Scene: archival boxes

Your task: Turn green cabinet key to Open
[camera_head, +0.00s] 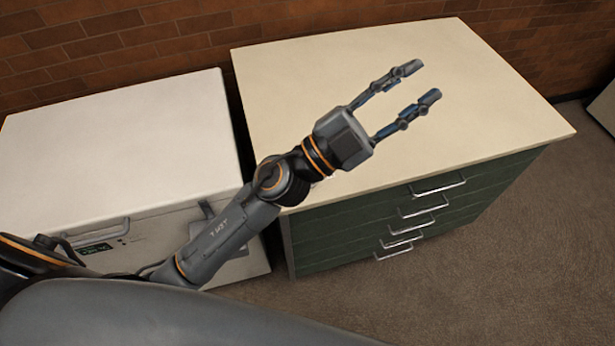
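The green cabinet (350,234) stands in the middle, with a cream top (486,95) and several drawers with metal handles on its front. I cannot make out a key; my arm covers the upper left corner of the cabinet front. My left gripper (425,82) is open and empty. It appears above the cabinet top, its fingers apart and pointing to the upper right. My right gripper is not in view.
A white cabinet (120,135) with a handle and a small dark display stands at the left, a narrow gap from the green one. A brick wall (130,30) runs behind both. Brown carpet (500,270) is clear at the lower right. Part of another pale unit (604,106) shows at the right edge.

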